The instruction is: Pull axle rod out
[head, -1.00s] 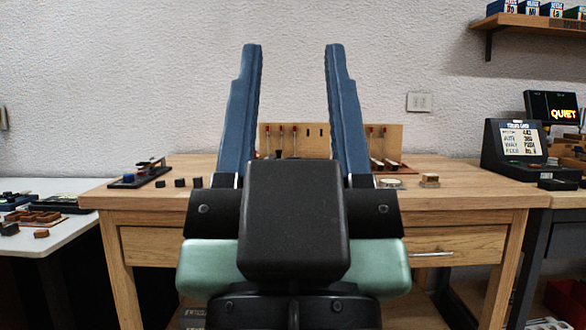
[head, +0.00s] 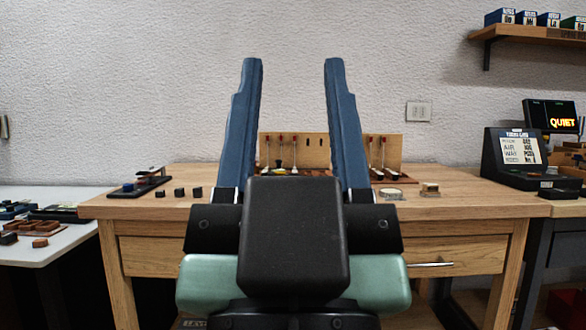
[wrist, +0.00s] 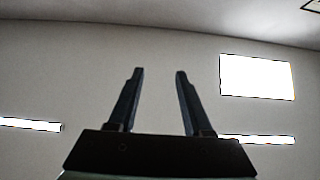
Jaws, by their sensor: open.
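My gripper (head: 293,65) is open and empty in the head view, its two blue fingers pointing up in front of the workbench. A small piano-action model (head: 142,183) on a dark base stands at the left of the wooden bench (head: 440,185). I cannot make out an axle rod on it at this size. My gripper is well apart from the model, nearer to me and to its right.
Several small black blocks (head: 179,192) lie right of the model. A pegboard rack (head: 384,150) with red-handled tools stands at the back. A round tin (head: 391,194) and a small wooden block (head: 430,190) lie to the right. A dark console (head: 515,157) stands at the far right.

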